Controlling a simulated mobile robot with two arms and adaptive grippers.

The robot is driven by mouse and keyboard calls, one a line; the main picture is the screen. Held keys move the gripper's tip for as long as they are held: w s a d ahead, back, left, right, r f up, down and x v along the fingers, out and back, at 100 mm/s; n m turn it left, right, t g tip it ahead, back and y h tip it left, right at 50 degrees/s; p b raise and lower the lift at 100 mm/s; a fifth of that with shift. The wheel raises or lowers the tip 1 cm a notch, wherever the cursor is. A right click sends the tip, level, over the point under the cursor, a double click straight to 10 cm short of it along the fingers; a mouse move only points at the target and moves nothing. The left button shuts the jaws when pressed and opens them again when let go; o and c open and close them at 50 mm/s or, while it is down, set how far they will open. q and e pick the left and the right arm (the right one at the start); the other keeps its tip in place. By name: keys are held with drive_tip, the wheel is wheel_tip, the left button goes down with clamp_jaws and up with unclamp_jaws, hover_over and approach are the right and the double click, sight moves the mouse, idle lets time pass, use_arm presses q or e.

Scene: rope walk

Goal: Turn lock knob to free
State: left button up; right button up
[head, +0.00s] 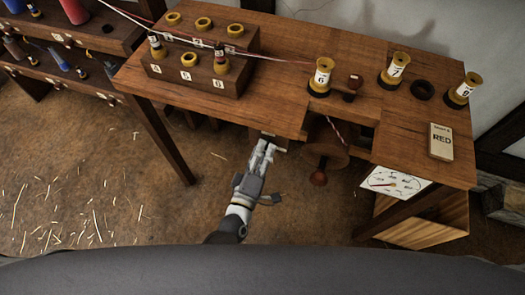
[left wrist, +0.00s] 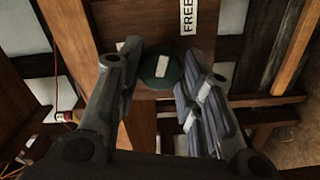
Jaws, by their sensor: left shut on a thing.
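The lock knob (left wrist: 150,80) is a round dark green knob with a white mark on its face, in the left wrist view. It sits between the fingers of my left gripper (left wrist: 158,88), which is shut on it. A white label reading FREE (left wrist: 187,16) is on the wood above and to the right of the knob. In the head view my left gripper (head: 266,146) reaches in under the front edge of the wooden bench (head: 290,88); the knob is not clearly visible there. My right gripper is in neither view.
A wooden block with yellow spools (head: 205,70) stands on the bench's left. More numbered spools (head: 322,76) stand at the right, near a box labelled RED (head: 441,142).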

use_arm(q)
drive_tip(key=shift+m, duration=0.4)
drive_tip(key=o, duration=1.1)
drive_tip(key=shift+c, duration=0.2)
drive_tip(key=v, duration=1.2)
